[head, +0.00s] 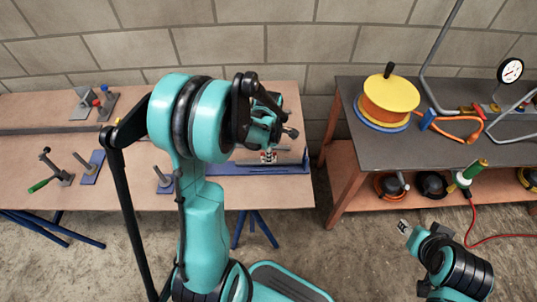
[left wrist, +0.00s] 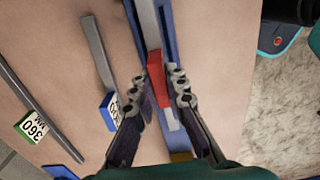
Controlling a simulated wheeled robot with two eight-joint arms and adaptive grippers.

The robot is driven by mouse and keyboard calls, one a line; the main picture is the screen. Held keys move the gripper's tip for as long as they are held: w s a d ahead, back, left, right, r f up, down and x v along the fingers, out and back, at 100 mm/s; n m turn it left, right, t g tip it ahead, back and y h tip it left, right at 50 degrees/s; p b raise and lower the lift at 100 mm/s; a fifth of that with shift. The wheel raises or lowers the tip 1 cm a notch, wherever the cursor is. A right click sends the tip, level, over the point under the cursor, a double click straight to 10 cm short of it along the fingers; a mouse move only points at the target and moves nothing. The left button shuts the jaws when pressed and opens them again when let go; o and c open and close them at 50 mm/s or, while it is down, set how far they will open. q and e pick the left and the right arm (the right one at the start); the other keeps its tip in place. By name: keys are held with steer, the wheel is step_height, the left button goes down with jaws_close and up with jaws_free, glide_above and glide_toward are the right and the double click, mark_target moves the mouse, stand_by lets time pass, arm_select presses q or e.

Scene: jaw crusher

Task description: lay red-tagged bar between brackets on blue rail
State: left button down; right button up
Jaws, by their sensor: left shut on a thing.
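The red-tagged bar is a grey bar (left wrist: 148,22) with a red tag (left wrist: 157,70), seen in the left wrist view. My left gripper (left wrist: 167,88) is shut on it at the tag. The blue rail (left wrist: 170,42) runs alongside and under the bar; I cannot tell whether they touch. In the head view the rail (head: 240,169) lies along the right front of the left bench, with my left gripper (head: 268,143) above it. The brackets are not clear. My right arm's end (head: 410,232) is at lower right, off the benches; its fingers are unclear.
A blue-tagged bar (left wrist: 98,60) and a green-tagged bar (left wrist: 25,95) lie left of the rail in the wrist view. The right bench (head: 372,145) holds a yellow-orange reel (head: 388,95). A floor gap separates the benches.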

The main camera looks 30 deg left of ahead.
arm_select(q)
steer(key=shift+f+b, duration=1)
steer(key=shift+f, duration=0.2)
steer(key=c, duration=1.5)
jaws_free()
steer(key=shift+o, duration=0.2)
steer(key=shift+r, duration=0.15)
step_height(320, 180, up, 12)
steer(key=shift+f, duration=0.1)
